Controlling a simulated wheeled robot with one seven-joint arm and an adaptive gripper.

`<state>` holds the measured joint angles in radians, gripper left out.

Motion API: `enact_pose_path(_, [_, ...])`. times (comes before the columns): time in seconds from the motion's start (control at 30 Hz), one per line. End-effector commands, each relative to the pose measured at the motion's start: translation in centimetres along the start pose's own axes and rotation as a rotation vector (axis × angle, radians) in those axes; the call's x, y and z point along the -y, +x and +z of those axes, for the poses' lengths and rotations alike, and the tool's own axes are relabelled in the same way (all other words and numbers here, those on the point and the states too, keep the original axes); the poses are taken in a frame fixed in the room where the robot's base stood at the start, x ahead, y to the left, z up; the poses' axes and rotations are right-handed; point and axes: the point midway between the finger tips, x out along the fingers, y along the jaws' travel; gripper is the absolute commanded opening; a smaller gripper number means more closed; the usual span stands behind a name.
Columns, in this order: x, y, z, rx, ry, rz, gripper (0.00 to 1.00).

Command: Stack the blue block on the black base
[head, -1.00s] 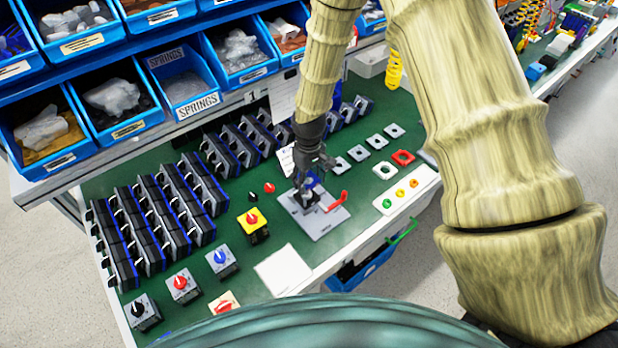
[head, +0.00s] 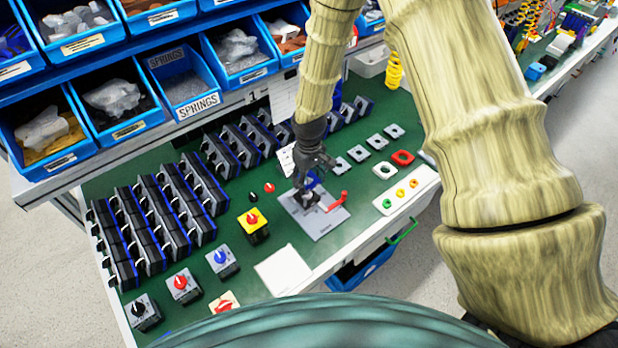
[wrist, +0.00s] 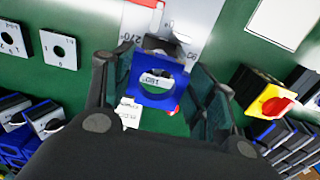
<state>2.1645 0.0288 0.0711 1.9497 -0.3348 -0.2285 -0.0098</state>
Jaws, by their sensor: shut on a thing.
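The blue block (wrist: 150,98), a frame with a round opening and a small white label showing through it, sits between the fingers of my gripper (wrist: 157,88) in the wrist view. My gripper (head: 309,188) is shut on it. In the head view a bit of the blue block (head: 312,180) shows among the fingers, low over the grey fixture plate (head: 322,222). A dark part, seemingly the black base (wrist: 160,44), shows just beyond the block in the wrist view. The fingers and block hide most of it, and I cannot tell whether the two touch.
A red lever (head: 338,202) stands on the plate's right side. A yellow switch with a red knob (head: 253,225) is to the left, and several black-and-blue blocks stand in rows (head: 150,220) beyond it. A white panel with coloured rings (head: 405,190) lies right. Blue bins hang above.

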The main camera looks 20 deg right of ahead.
Motion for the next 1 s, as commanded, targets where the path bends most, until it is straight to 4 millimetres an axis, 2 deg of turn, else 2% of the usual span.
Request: enact_pose_path(1.0, [0.0,1.7,0.0,0.0,0.0,0.0,0.35])
